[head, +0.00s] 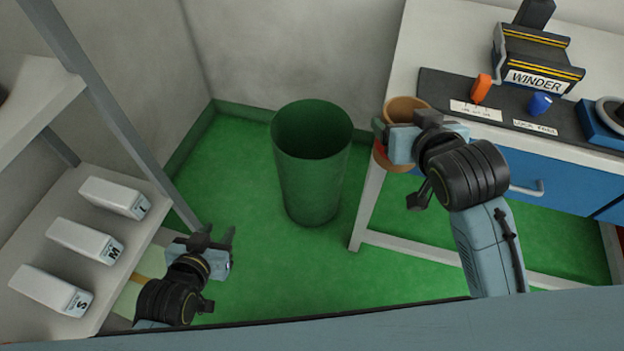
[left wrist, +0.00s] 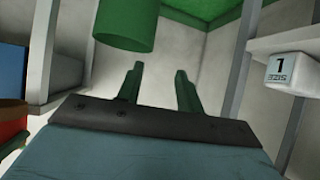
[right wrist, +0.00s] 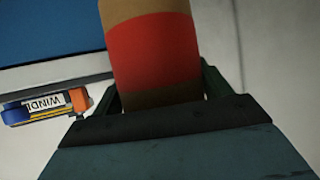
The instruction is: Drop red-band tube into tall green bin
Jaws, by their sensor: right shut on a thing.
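The cardboard tube with a red band (head: 407,106) is held in my right gripper (head: 390,143), to the right of the bin and near the table's left corner. In the right wrist view the red band (right wrist: 155,52) shows clearly between the fingers, which are shut on the tube. The tall green bin (head: 311,170) stands upright on the green floor, its round mouth open. My left gripper (head: 214,238) is open and empty, low and to the left of the bin. Its two spread fingers show in the left wrist view (left wrist: 160,88).
A shelf (head: 140,238) at left holds several white boxes marked with labels. A white table (head: 420,45) at right carries the winder (head: 537,65), an orange knob (head: 481,88) and a blue knob (head: 540,104). The floor around the bin is clear.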

